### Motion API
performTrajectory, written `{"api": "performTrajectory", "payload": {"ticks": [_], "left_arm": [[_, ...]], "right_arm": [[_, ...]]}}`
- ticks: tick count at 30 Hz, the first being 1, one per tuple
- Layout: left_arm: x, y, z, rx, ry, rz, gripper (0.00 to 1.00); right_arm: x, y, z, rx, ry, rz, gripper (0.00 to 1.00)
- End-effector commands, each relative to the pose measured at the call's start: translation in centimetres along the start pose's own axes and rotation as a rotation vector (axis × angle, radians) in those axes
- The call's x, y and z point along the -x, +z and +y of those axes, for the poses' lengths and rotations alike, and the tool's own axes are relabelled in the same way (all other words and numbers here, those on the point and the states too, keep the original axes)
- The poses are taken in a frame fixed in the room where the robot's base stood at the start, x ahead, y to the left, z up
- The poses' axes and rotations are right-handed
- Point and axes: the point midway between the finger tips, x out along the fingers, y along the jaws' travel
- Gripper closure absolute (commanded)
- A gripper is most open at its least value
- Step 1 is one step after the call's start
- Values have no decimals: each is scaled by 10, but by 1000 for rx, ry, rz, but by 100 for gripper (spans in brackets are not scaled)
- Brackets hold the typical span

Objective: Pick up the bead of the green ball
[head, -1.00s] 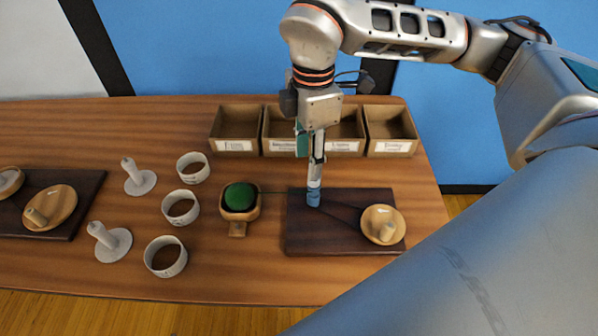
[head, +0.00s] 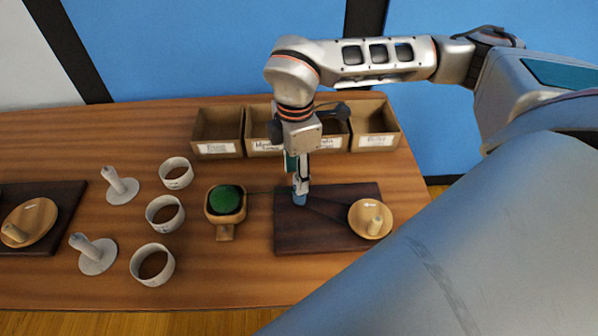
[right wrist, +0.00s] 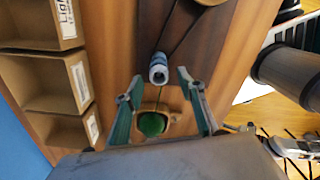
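The green ball (head: 227,199) sits in a wooden holder (head: 225,232) left of the right dark board. It also shows in the right wrist view (right wrist: 152,124). A thin green strand runs from it to its bead (head: 299,200), a small blue-and-white cylinder at the board's left side. In the right wrist view the bead (right wrist: 158,70) shows a hole in its end. My right gripper (head: 300,186) points down just over the bead. Its two fingers (right wrist: 160,80) are apart, with the bead between or just beyond their tips; contact is not visible.
The right dark board (head: 325,238) carries a wooden disc with a peg (head: 370,219). Labelled open bins (head: 218,148) line the back. Several white rings (head: 153,265) and white posts (head: 93,255) stand left. Another board (head: 70,200) lies at far left.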

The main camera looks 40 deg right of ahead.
Motion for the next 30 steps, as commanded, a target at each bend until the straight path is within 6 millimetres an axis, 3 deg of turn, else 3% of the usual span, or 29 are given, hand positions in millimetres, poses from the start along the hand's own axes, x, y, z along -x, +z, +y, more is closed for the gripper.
{"api": "performTrajectory", "payload": {"ticks": [1,6,20,26,30], "left_arm": [[0,0,0,0,0,1,62],[0,-1,0,1,-1,1,62],[0,-2,0,2,-1,3,62],[1,-5,-1,4,-1,6,62],[2,-8,-1,6,-1,8,62]], "right_arm": [[0,0,0,0,0,0,61],[0,0,0,0,0,0,87],[5,0,0,0,1,1,88],[27,-1,1,0,4,3,88],[58,-1,2,0,7,3,88]]}}
